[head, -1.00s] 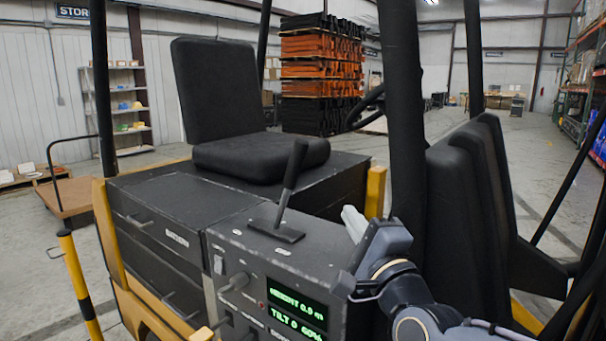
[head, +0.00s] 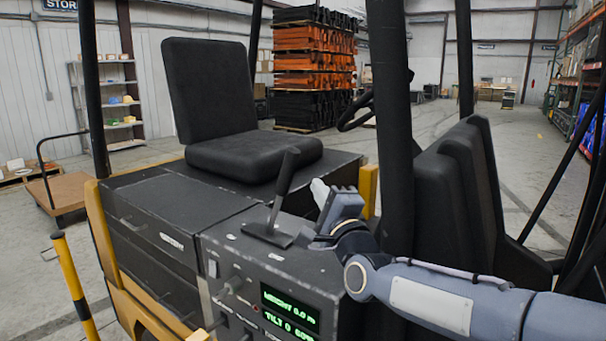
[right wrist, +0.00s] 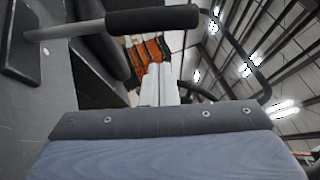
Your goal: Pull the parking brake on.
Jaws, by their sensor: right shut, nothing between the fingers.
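The parking brake lever (head: 284,186) is a dark lever with a black grip, rising from a flat base plate (head: 267,234) on top of the dark console. It leans slightly to the right at its top in the head view. In the right wrist view its grip (right wrist: 152,20) and grey shaft (right wrist: 66,31) cross the upper left. My right gripper (head: 319,187) is just right of the lever, apart from it, with its pale fingers together and empty. The fingers (right wrist: 160,82) point away in the right wrist view. My left gripper is not in view.
The console front carries a green display (head: 290,308) and small knobs. A black seat (head: 253,155) stands behind the lever. A steering wheel (head: 362,108) is beyond.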

